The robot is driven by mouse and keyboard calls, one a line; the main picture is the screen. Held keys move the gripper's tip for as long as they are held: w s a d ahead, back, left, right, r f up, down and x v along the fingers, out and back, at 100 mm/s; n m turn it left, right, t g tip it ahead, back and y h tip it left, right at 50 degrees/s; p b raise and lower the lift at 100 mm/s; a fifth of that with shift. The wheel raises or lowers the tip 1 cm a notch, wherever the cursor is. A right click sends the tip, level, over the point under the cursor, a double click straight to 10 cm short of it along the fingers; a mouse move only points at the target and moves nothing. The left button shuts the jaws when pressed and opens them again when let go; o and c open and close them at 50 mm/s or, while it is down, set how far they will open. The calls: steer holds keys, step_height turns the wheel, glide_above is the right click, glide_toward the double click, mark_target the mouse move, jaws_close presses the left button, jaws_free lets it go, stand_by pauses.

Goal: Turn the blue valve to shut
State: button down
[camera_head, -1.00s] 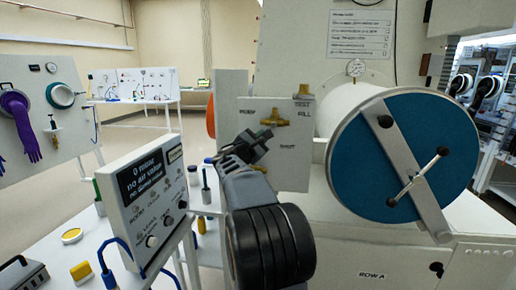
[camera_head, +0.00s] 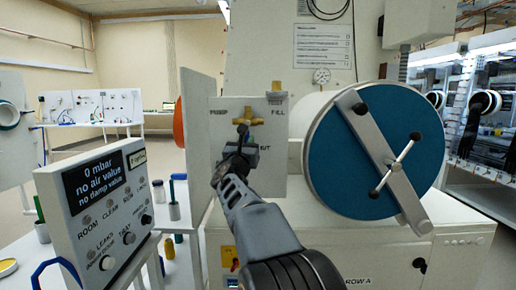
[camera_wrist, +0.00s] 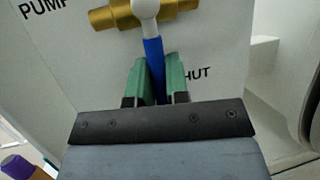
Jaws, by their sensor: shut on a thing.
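The blue valve's handle (camera_wrist: 153,48) is a blue lever with a white hub, on a brass valve body (camera_wrist: 120,17) in the wrist view. The brass body also shows in the head view (camera_head: 259,121). The lever points down in the wrist view, beside the partly covered SHUT label (camera_wrist: 197,75). My gripper (camera_wrist: 156,76) is shut on the lever, with one green finger on each side. In the head view my gripper (camera_head: 243,137) is in front of the white valve panel (camera_head: 274,184) and hides the lever. PUMP and FILL labels are above.
A large round blue door (camera_head: 335,165) with a diagonal bar and handle stands close right of the panel. A pressure gauge (camera_head: 321,75) is above it. A control box (camera_head: 100,215) reading "0 mbar" stands at the left. An orange disc (camera_head: 179,122) sits behind the panel's left edge.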

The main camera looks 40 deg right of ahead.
steer(key=shift+f, duration=0.15)
stand_by(0.4)
steer(key=c, duration=1.1)
jaws_free()
steer(key=shift+s, duration=0.1)
steer(key=b+v, duration=0.1)
steer(key=v, duration=1.2)
steer(key=shift+s+a+f+b, duration=0.15)
steer(key=shift+s+f+b, duration=0.05)
steer(key=shift+s+b, duration=0.15)
